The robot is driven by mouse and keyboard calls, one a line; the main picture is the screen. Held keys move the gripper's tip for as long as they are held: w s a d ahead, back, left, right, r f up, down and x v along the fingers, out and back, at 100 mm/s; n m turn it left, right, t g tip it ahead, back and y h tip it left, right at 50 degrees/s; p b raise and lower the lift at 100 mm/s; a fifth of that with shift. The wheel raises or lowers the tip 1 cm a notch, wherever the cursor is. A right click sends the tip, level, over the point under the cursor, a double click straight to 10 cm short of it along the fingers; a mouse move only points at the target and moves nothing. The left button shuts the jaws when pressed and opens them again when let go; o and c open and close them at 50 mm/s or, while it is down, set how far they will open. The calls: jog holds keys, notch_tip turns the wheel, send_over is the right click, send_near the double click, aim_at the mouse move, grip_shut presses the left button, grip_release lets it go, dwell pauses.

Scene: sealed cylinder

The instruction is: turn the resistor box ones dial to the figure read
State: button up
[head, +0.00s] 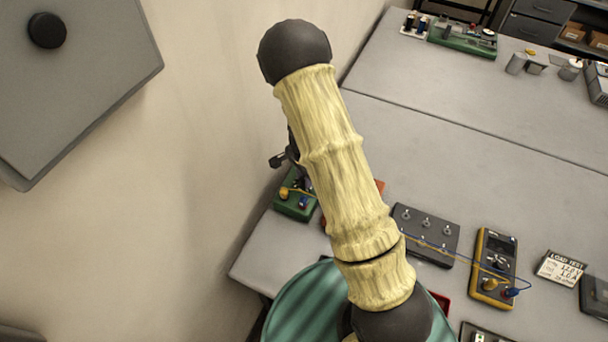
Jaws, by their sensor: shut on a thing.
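My own arm, in pale yellow ribbed sleeves with dark joints, crosses the middle of the head view and hides much of the bench behind it. The jaws of my gripper do not show; a small dark part juts out left of the arm, and I cannot tell what it is. A dark grey box (428,233) with several small knobs or switches on top lies right of the arm. I cannot tell whether it is the resistor box. A reddish thing (380,187) is mostly hidden behind the arm. No dial figure can be read.
A green unit (294,204) with yellow and blue terminals sits at the bench's left end. A yellow multimeter (494,267) with wires and a "LOAD TEST" card (560,268) lie to the right. The far grey bench (440,85) is largely clear. A wall stands left.

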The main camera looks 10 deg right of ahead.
jog(key=shift+w, duration=0.1)
dwell(0.3)
jog(key=o, duration=1)
jog(key=shift+r, duration=0.1)
notch_tip(320, 180, up, 17)
jog(key=b, duration=0.2)
jog(key=shift+r, duration=0.15)
jog(key=s+d+r+n+t, duration=0.1)
jog(key=s+d+n, duration=0.3)
jog(key=s+n, duration=0.8)
jog(key=s+t, duration=0.1)
jog(key=s, duration=0.2)
jog(key=shift+s+r+t, duration=0.15)
jog(key=shift+s+t, duration=0.15)
jog(key=shift+s, duration=0.05)
